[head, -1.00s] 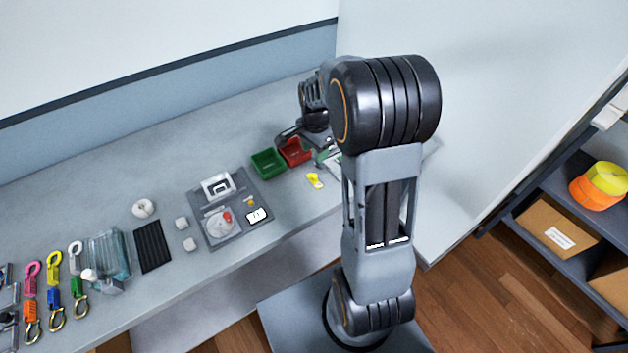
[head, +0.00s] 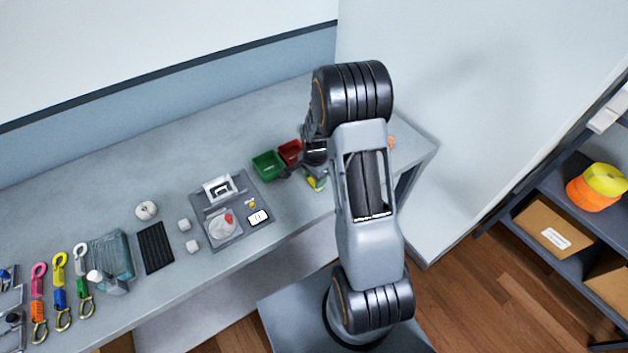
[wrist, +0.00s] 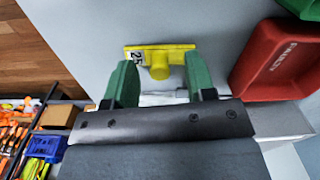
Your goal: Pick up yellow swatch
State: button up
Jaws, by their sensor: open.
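The yellow swatch (wrist: 176,54) lies on the grey bench, with a small black-and-white label at its left end in the wrist view. My gripper (wrist: 160,80) has its two green fingers apart, one on each side of the swatch's rounded yellow middle part. The swatch's flat bar lies just beyond the fingertips. In the head view the swatch (head: 316,183) is a small yellow patch, partly hidden by my gripper and arm. I cannot tell whether the fingers touch it.
A red bin (wrist: 275,62) stands close to the right of my gripper in the wrist view. A green bin (head: 268,164) stands beside it. A grey fixture tray (head: 230,208) lies further left on the bench. The bench's front edge is near the swatch.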

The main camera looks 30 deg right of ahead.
jog(key=shift+f, duration=0.25)
jog(key=shift+c, duration=0.2)
grip_shut()
jog(key=shift+r, duration=0.1)
